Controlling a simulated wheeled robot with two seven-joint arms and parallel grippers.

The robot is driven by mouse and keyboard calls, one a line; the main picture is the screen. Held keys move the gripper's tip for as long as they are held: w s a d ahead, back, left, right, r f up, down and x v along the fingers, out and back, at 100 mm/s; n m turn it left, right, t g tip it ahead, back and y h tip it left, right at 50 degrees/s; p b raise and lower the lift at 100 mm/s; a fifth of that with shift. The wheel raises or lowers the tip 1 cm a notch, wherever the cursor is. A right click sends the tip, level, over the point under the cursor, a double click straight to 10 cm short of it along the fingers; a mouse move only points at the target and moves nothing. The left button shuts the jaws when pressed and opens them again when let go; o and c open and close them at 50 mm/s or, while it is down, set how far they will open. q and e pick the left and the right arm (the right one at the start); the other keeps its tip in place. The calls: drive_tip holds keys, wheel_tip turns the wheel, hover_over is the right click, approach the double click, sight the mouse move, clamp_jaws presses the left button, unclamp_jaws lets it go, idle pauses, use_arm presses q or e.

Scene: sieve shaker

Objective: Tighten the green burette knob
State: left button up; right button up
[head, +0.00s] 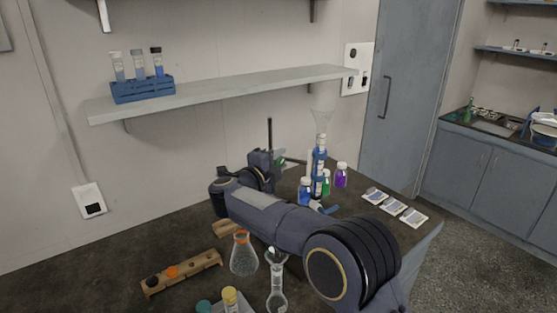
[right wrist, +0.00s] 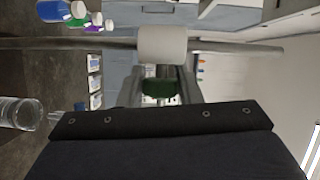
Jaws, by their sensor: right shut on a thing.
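The green knob (right wrist: 158,88) sits between the two fingers of my right gripper (right wrist: 160,92) in the right wrist view. The gripper is shut on it. Just beyond the knob is a pale clamp block (right wrist: 162,45) on a metal rod (right wrist: 90,44). In the head view my right arm reaches over the bench from the lower right, and its gripper (head: 277,162) is beside the dark upright rod (head: 269,134). The arm and gripper hide most of the knob there. The burette (head: 319,160) with a clear funnel stands just to the right. My left gripper is not in view.
Blue, green and purple bottles (head: 341,176) stand close to the burette. Pale packets (head: 389,206) lie at the bench's right edge. A wall shelf (head: 230,91) hangs above.

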drive_tip(key=shift+r+m+g+y+p, duration=0.3)
drive_tip(key=shift+g+y+p, duration=0.3)
drive_tip(key=shift+p, duration=0.45)
drive_tip(key=shift+f, duration=0.25)
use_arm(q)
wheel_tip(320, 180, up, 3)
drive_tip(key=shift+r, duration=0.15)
use_arm(e)
drive_tip(key=o, duration=0.9)
drive_tip(key=shift+o, duration=0.2)
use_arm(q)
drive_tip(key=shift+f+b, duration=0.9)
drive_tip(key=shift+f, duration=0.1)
use_arm(e)
drive_tip(key=v, duration=0.8)
drive_tip(key=shift+w+r, duration=0.1)
